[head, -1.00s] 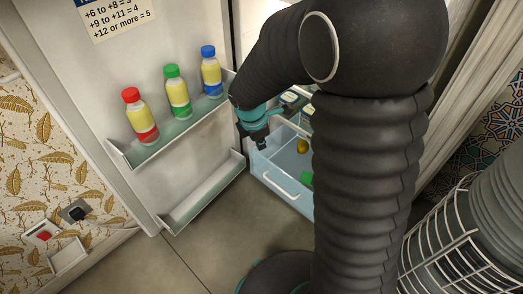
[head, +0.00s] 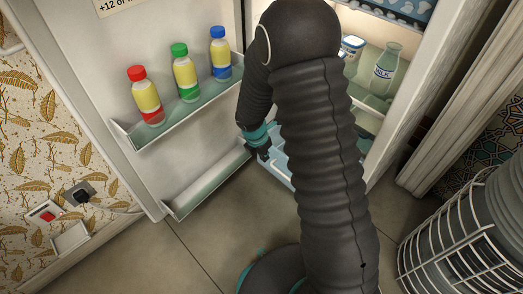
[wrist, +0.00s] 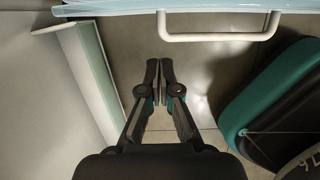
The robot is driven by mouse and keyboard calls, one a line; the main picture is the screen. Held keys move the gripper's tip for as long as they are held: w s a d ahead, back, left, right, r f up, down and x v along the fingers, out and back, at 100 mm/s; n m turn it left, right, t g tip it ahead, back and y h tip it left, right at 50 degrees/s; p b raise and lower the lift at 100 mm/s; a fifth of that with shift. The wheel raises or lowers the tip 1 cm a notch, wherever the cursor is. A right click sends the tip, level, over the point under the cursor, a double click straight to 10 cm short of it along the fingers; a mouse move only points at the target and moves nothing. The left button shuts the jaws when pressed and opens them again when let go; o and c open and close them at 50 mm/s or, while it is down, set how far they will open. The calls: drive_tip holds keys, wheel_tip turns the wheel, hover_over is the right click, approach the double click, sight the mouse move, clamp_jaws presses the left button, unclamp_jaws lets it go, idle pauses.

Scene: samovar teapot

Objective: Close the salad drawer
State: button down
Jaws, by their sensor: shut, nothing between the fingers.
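The salad drawer (head: 281,168) is a pale blue translucent bin low in the open fridge. In the head view my arm hides most of it, so how far out it stands cannot be told there. In the wrist view its front edge (wrist: 120,9) runs along the top, with a white bar handle (wrist: 222,37) below it. My gripper (wrist: 160,67) is shut and empty, with its fingertips below and left of the handle, apart from it in the picture. In the head view my gripper (head: 264,155) is at the drawer's left front corner; contact cannot be told.
The open fridge door at left has an upper shelf (head: 190,110) with red-, green- and blue-capped bottles, and an empty lower shelf (head: 207,185). A milk bottle (head: 386,70) stands inside the fridge. A wire cage (head: 455,235) is at right.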

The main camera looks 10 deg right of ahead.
sight(273, 150)
drive_tip(key=shift+w+d+f, duration=0.25)
drive_tip(key=shift+w+d, duration=0.4)
drive_tip(key=shift+d, duration=0.25)
drive_tip(key=shift+w+d+f, duration=0.2)
drive_tip(key=shift+w+d, duration=0.4)
drive_tip(key=shift+d, duration=0.25)
drive_tip(key=shift+w, duration=0.1)
